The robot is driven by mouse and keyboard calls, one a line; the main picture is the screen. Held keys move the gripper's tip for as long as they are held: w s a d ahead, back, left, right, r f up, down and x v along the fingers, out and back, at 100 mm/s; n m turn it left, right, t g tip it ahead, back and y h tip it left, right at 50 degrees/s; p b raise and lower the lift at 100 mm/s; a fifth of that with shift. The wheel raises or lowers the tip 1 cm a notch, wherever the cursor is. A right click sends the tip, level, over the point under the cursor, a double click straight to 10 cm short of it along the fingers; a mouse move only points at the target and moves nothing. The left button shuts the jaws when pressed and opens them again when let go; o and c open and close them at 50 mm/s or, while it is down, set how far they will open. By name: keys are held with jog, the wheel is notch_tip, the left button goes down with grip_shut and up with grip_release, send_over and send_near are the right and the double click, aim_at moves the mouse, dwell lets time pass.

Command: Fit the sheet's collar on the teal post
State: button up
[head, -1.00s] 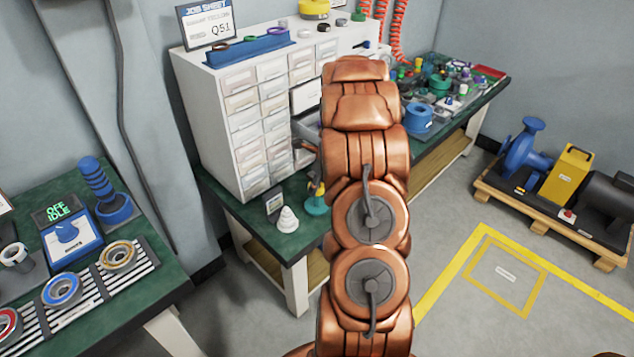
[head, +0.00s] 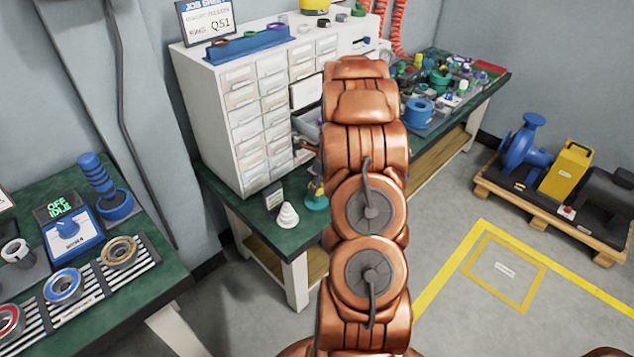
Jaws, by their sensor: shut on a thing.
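The job sheet (head: 207,18) stands on the white drawer cabinet (head: 186,105); I read "Q51", its smaller line is too small to read. A teal round base (head: 316,203), perhaps the teal post's, stands on the green bench, partly hidden by my copper arm. A drawer (head: 308,122) stands pulled out beside the arm. My gripper (head: 304,144) shows only in part at the drawer's front, appearing shut on it; the fingertips are mostly hidden. I cannot make out which collar is the sheet's.
A blue rack (head: 247,47) with coloured rings lies on the cabinet. A white cone (head: 287,216) and small card (head: 272,196) stand on the bench near the teal base. Several small parts and a blue ring-shaped part (head: 418,112) crowd the right bench.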

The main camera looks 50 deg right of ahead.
jog(key=shift+f, duration=0.3)
jog(key=o, duration=1.4)
jog(key=shift+o, duration=0.2)
notch_tip(320, 180, up, 7)
jog(key=p, duration=0.5)
jog(key=shift+a+r, duration=0.1)
